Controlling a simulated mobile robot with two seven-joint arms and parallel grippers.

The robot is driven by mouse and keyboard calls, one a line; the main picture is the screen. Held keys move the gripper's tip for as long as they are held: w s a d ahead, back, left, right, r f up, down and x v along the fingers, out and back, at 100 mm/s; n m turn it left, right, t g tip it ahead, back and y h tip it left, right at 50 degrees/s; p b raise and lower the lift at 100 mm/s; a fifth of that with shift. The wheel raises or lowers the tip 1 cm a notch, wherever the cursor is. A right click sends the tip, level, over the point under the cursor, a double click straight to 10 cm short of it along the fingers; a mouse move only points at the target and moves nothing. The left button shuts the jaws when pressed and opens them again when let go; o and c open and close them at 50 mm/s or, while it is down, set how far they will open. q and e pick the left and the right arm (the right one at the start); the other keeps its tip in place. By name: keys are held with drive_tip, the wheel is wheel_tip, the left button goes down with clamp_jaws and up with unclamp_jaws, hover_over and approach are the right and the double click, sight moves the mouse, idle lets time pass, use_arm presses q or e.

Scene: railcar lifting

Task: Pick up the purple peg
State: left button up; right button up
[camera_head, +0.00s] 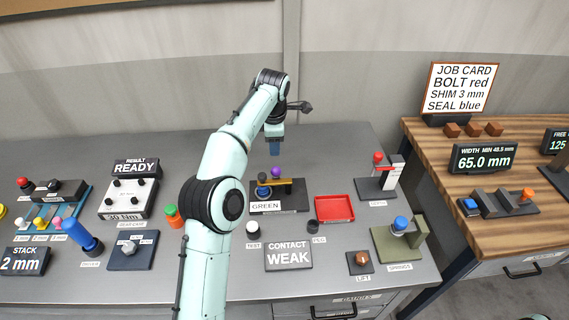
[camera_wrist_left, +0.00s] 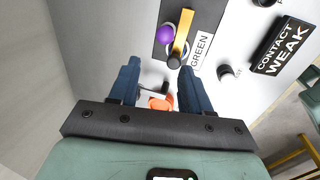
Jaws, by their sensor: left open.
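The purple peg (camera_head: 276,172) shows as a round purple top on a dark base plate (camera_head: 293,206), behind a yellow bar (camera_head: 283,183). A plate marked GREEN lies at the front left of this base. In the left wrist view, the purple peg (camera_wrist_left: 166,34) is beside the yellow bar, and its lower part is hidden. My left gripper (camera_head: 274,150) is above and behind the peg in the head view, fingers pointing down. In the left wrist view, its fingers (camera_wrist_left: 158,76) are apart, with the peg beyond their tips.
A dark blue-topped post (camera_head: 263,178) stands close left of the peg. A red tray (camera_head: 335,208) lies to the right. An orange and green knob (camera_head: 173,212) stands left of my forearm. The grey bench behind the base is clear.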

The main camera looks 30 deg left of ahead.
use_arm(q)
hover_over(275, 169)
drive_tip(key=s, duration=0.1)
drive_tip(key=s+d+x, duration=0.1)
drive_tip(key=x, duration=0.6)
drive_tip(key=shift+b+x, duration=0.45)
drive_tip(key=shift+x, duration=2.6)
drive_tip(key=shift+s+d, duration=0.15)
drive_tip(key=shift+s, duration=0.05)
drive_tip(key=c, duration=0.9)
use_arm(e)
drive_tip(key=shift+s+f, duration=0.3)
drive_tip(key=shift+s, duration=0.25)
drive_tip(key=shift+s+f, duration=0.3)
drive_tip(key=shift+s, duration=0.25)
